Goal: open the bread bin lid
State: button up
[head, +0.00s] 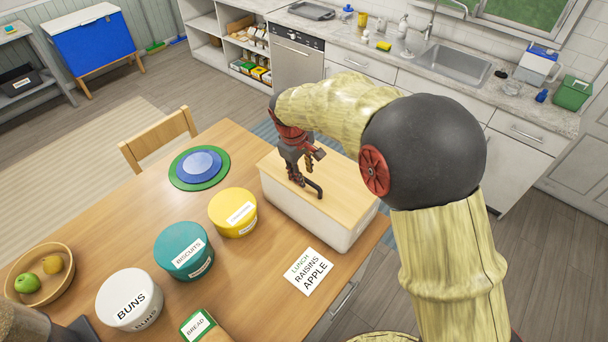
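The bread bin appears to be the cream box (298,218) with a flat light-wood lid (345,190), at the right end of the wooden table. The lid lies flat on the box, shut. My gripper (304,180), red and dark grey, points down over the lid's left-middle part. A dark curved bar (317,190) shows at the fingertips; I cannot tell whether it is a lid handle or a finger. Whether the fingers touch or hold it is unclear. My arm hides the bin's back right part.
A yellow canister (233,222), a teal biscuits canister (178,236) and a white buns canister (122,284) stand left of the bin. A lunch note (309,271) lies in front. Blue and green plates (186,182), a fruit bowl (20,289) and a bread packet (212,333) are nearby.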

jog(key=shift+w+d+f, duration=0.1)
jog(key=shift+f, duration=0.75)
jog(key=c, duration=0.3)
grip_shut()
